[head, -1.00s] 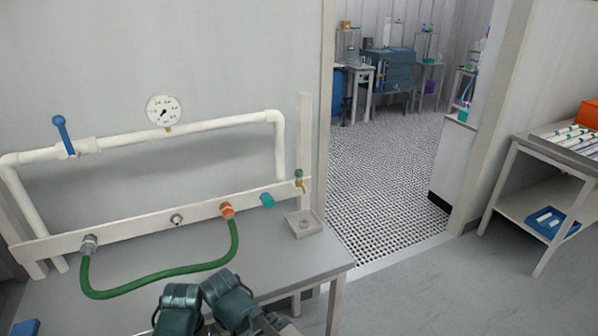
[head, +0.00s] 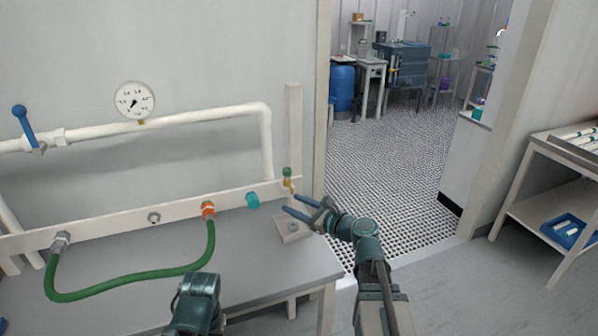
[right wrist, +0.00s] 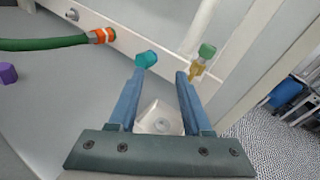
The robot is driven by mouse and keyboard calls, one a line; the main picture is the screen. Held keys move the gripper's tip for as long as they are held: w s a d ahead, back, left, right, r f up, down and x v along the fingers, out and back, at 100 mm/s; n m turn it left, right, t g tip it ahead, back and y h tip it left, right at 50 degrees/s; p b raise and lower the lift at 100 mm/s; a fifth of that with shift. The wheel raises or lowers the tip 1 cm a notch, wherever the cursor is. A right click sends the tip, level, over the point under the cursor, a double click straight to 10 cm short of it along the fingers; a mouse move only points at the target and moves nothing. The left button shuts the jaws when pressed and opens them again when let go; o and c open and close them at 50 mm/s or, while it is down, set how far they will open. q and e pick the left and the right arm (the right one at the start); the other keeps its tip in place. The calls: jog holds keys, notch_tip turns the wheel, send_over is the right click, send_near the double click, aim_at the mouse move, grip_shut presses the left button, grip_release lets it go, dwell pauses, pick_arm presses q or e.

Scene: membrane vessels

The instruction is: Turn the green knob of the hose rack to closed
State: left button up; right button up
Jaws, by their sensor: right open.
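The green knob (head: 287,172) sits on top of a small brass tap at the right end of the white hose rack (head: 118,219). It also shows in the right wrist view (right wrist: 207,51), on the brass tap (right wrist: 196,70), just beyond the right fingertip. My right gripper (head: 302,206) is open and empty, its blue fingers pointing at the tap from the right and a little below the knob; it also shows in the right wrist view (right wrist: 163,76). It looks apart from the knob. Of my left arm, only a dark part shows at the bottom; its fingers are not visible.
A teal fitting (head: 252,201) and an orange coupling (head: 208,210) with a green hose (head: 130,290) are on the rack. A small tray (head: 293,229) lies below the tap. A white post (head: 293,125) stands behind. A gauge (head: 134,100) and blue-handled valve (head: 24,125) are on the pipe above.

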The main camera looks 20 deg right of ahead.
aim_at(290, 174)
jog(key=d+r+m+t+h, duration=0.2)
jog(key=d+m, duration=0.2)
jog(key=d, duration=0.3)
jog(key=shift+y, duration=0.3)
jog(key=x, duration=1.4)
jog(key=shift+w+a+r, duration=0.2)
jog(key=shift+w+r, duration=0.1)
grip_shut()
